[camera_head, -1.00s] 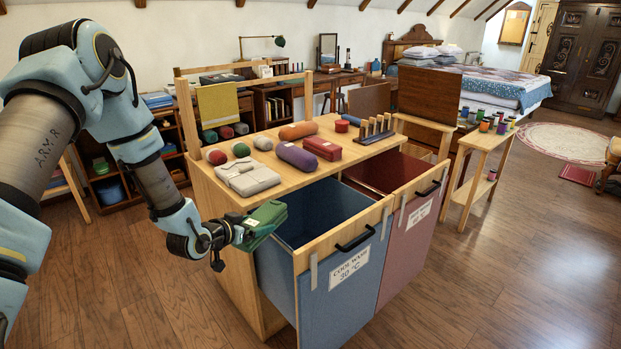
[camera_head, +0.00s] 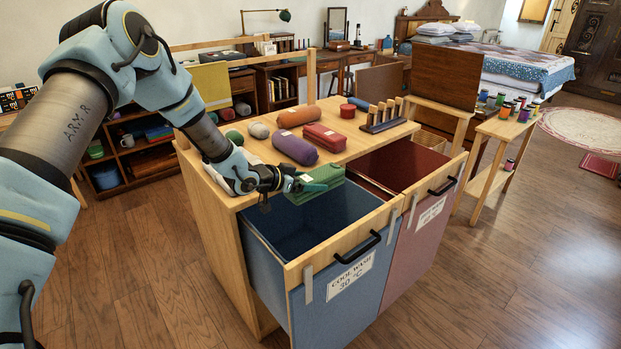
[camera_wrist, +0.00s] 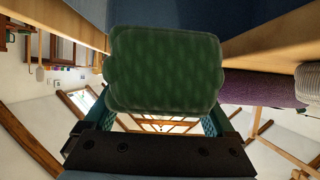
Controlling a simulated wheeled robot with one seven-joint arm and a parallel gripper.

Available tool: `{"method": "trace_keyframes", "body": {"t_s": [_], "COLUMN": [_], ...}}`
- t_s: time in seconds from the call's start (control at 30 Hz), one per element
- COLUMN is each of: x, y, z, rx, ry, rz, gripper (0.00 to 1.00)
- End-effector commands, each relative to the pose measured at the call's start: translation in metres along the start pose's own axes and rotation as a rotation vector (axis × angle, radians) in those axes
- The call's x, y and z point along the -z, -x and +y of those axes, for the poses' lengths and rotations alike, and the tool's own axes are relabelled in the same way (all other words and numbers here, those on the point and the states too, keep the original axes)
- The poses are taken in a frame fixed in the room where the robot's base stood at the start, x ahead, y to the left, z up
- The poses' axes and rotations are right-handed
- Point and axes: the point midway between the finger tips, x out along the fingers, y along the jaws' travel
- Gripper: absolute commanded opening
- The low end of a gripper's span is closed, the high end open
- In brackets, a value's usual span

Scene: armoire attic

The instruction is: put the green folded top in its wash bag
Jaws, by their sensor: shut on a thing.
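The green folded top (camera_head: 322,181) is held by my gripper (camera_head: 306,183) at the back of the open blue wash bag, near the tabletop's front edge. In the wrist view the green top (camera_wrist: 165,68) fills the middle, between the fingers. The blue bag (camera_head: 340,305) hangs in a pulled-out wooden frame, labelled "COOL WASH 30 °C". Its inside looks dark and I see nothing in it. A red bag (camera_head: 418,240) hangs beside it on the right, also open, its label too small to read.
The wooden top holds a purple roll (camera_head: 295,149), a red case (camera_head: 324,137), an orange roll (camera_head: 297,117) and a pegged rack (camera_head: 383,117). My arm hides part of its left side. A small table with spools (camera_head: 505,125) stands right. The floor in front is clear.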

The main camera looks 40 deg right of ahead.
Motion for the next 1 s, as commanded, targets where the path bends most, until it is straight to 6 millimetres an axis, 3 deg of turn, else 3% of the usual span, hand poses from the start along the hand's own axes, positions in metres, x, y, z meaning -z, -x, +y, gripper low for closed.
{"method": "trace_keyframes", "body": {"t_s": [0.3, 0.67, 0.7, 0.77, 1.0], "x": [-0.034, -0.037, -0.037, -0.037, -0.038], "y": [-0.017, -0.018, -0.018, -0.018, -0.017], "z": [0.0, 0.0, 0.0, 0.0, 0.0], "rx": [0.0, 0.0, 0.0, 0.0, 0.001], "ry": [0.001, 0.0, 0.0, 0.0, 0.0], "rz": [0.0, 0.001, 0.001, 0.001, 0.0], "gripper": [0.26, 0.26, 0.94, 1.0, 1.0]}}
